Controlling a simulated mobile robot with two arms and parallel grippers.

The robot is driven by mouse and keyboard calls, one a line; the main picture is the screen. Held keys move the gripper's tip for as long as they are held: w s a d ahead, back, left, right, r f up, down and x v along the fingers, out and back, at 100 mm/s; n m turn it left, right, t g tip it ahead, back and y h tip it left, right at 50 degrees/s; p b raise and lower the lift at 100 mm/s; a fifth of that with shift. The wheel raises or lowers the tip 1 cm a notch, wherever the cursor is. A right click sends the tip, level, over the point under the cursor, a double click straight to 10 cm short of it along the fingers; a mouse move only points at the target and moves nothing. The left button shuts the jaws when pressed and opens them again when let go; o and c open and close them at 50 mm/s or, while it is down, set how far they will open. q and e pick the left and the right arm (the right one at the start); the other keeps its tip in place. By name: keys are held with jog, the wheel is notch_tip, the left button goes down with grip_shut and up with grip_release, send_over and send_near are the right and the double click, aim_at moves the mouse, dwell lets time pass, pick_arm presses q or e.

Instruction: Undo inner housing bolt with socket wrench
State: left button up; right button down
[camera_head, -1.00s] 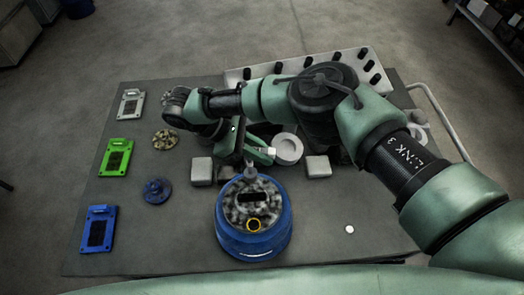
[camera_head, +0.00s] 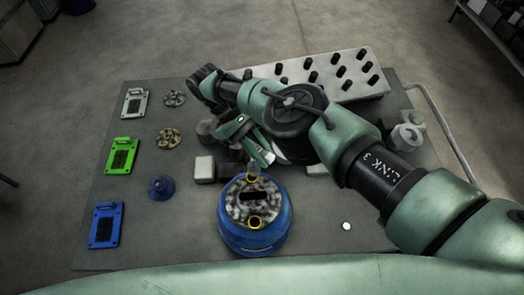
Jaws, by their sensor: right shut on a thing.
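The blue round housing (camera_head: 238,238) stands at the front middle of the table. Its mottled grey inner face has a dark slot in the middle. My right gripper (camera_head: 256,158) is just behind the housing, shut on what appears to be the socket wrench, mostly hidden by the arm. A small grey socket-like piece (camera_head: 253,169) stands over the far ring; contact cannot be told. My left gripper is out of view.
A light tray with dark pegs (camera_head: 352,57) lies at the back. White, green (camera_head: 121,157) and blue (camera_head: 106,226) plates and several round parts stand at the left. Grey blocks (camera_head: 204,168) sit behind the housing. A small white disc (camera_head: 346,226) lies at the right.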

jog(key=shift+s+a+f+m+g+y, duration=0.25)
jog(key=shift+s+a+m+g+y, duration=0.3)
jog(key=shift+m, duration=0.25)
jog(key=shift+b, duration=0.35)
jog(key=m+y, duration=0.2)
jog(key=a+m+g+y+p, duration=0.1)
jog(key=m+y, duration=0.1)
jog(key=m, duration=0.1)
jog(key=a+m+g+y+p, duration=0.1)
jog(key=m+y, duration=0.1)
jog(key=m, duration=0.1)
jog(key=shift+s+a+y, duration=0.1)
jog(key=shift+s+y, duration=0.25)
jog(key=shift+s, duration=0.05)
